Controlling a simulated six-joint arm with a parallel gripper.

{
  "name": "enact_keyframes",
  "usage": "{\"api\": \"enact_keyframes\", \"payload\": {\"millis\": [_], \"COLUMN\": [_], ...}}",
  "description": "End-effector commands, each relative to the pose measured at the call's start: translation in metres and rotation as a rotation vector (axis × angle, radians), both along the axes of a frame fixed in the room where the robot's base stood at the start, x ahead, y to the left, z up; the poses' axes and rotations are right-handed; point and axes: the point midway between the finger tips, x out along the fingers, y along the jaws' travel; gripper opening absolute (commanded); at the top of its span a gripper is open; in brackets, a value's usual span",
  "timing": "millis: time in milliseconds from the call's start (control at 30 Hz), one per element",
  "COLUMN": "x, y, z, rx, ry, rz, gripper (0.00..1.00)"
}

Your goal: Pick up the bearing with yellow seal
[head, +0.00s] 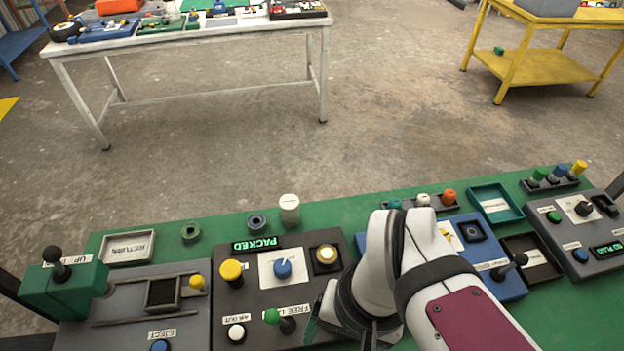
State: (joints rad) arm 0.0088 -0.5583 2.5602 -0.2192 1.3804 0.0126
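A round piece with a yellow ring and pale centre (326,255) sits in a dark square recess on the dark grey panel; it may be the bearing with yellow seal, but I cannot tell it from a button. A blue-ringed bearing (257,221) and a green ring-shaped bearing (190,232) lie on the green bench top behind the panels. My arm comes in from the lower right and bends down over the panel's right side, just right of the yellow-ringed piece.
The dark grey panel (225,320) has a lit PACKED display (254,243), knobs and a green-tipped lever. A white cylinder (289,210) stands behind it. A RETURN tray (128,248) lies at left, a teal tray (495,204) at right. Blue and grey panels fill the right side.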

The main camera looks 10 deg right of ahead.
Motion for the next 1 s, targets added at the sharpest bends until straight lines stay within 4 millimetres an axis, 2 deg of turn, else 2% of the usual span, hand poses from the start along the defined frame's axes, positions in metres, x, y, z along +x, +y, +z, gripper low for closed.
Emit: {"api": "enact_keyframes", "payload": {"millis": [367,500,767,867,967,1000], "x": [0.000,0.000,0.002,0.021,0.069,0.092], "y": [0.000,0.000,0.000,-0.002,-0.016,-0.028], "z": [0.000,0.000,0.001,0.007,0.011,0.007], "rx": [0.000,0.000,0.004,0.051,0.176,0.244], "ry": [0.000,0.000,0.007,0.089,0.244,0.307], "rz": [0.000,0.000,-0.008,-0.100,-0.297,-0.388], "gripper": [0.79,0.94,0.94,0.94,0.94,0.94]}}
